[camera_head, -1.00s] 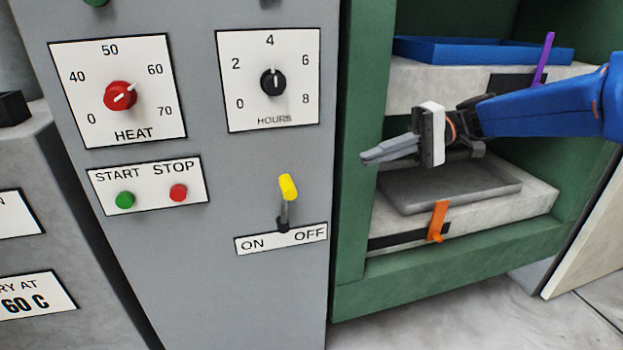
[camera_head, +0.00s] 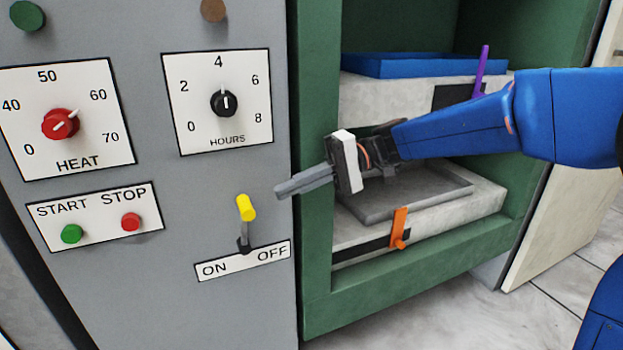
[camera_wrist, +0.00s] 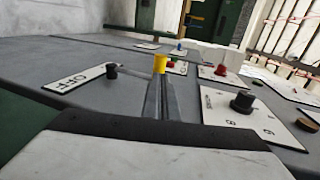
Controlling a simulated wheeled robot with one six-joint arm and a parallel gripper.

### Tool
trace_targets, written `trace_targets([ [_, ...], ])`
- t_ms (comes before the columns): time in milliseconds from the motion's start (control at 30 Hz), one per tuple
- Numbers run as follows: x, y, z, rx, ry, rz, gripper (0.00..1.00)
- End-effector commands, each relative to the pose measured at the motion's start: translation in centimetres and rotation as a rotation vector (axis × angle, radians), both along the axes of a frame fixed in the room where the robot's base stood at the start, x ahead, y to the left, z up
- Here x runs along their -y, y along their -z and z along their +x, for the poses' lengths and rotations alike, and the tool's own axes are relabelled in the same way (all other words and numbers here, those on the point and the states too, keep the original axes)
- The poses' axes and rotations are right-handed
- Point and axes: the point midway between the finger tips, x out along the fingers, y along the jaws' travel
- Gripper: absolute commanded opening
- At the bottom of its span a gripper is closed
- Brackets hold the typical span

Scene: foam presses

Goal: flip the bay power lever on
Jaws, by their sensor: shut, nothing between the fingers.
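The bay power lever (camera_head: 246,208) has a yellow tip on a dark stem and stands out from the grey panel above the ON/OFF plate (camera_head: 243,261). In the head view it stands near upright, its base between the two words. My gripper (camera_head: 279,193) is shut and empty, its fingers pointing left, a little to the right of the yellow tip and slightly higher. In the wrist view the yellow tip (camera_wrist: 160,64) shows just past the ends of my shut fingers (camera_wrist: 160,82). I cannot tell whether they touch; the head view shows a gap.
The grey panel (camera_head: 180,290) also carries a red heat knob (camera_head: 60,124), a black hours knob (camera_head: 224,103), a green start button (camera_head: 71,233) and a red stop button (camera_head: 131,221). A green press frame (camera_head: 310,230) with trays stands right of the panel, behind my arm.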

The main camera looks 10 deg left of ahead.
Motion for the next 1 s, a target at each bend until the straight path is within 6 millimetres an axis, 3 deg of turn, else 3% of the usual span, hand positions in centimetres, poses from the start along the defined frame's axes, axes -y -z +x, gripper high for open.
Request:
trace_targets([
  [333, -3.5, 1.0, -2.2, 0.000, -0.002, 0.000, 0.00],
  [1000, -4.2, 1.0, -2.7, 0.016, -0.002, -0.024, 0.00],
])
